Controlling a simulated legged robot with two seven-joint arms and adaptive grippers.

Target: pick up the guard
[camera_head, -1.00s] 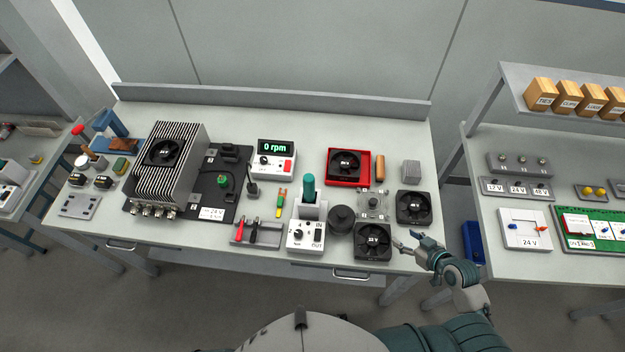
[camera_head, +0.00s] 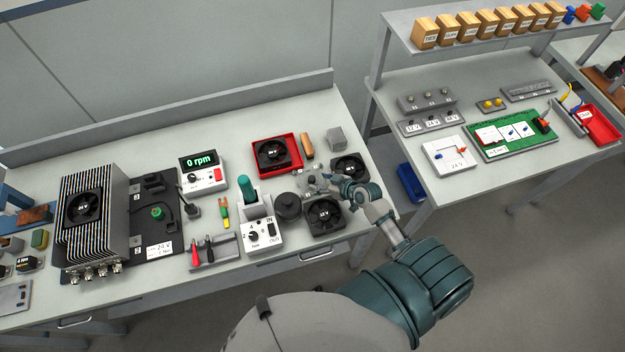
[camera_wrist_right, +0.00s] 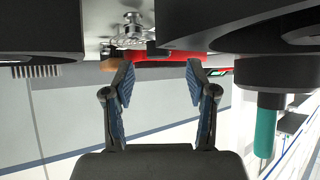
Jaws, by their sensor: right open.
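The guard, a small metallic grille-like piece (camera_wrist_right: 132,30), shows at the top of the right wrist view, ahead of my right gripper's fingers (camera_wrist_right: 158,78). The fingers are spread apart with nothing between them. In the head view my right gripper (camera_head: 322,182) is low over the worktable, behind the front 12 V fan (camera_head: 323,216) and left of another fan (camera_head: 350,167). It covers most of the guard there, so I cannot tell from that view whether they touch. My left gripper is not in view.
A round black knob-like part (camera_head: 288,206) and a control box with a green-handled tool (camera_head: 249,191) stand left of the gripper. A red tray with a fan (camera_head: 293,164), an orange cylinder (camera_head: 307,146) and a grey block (camera_head: 336,139) lie behind. A second table (camera_head: 440,195) stands to the right.

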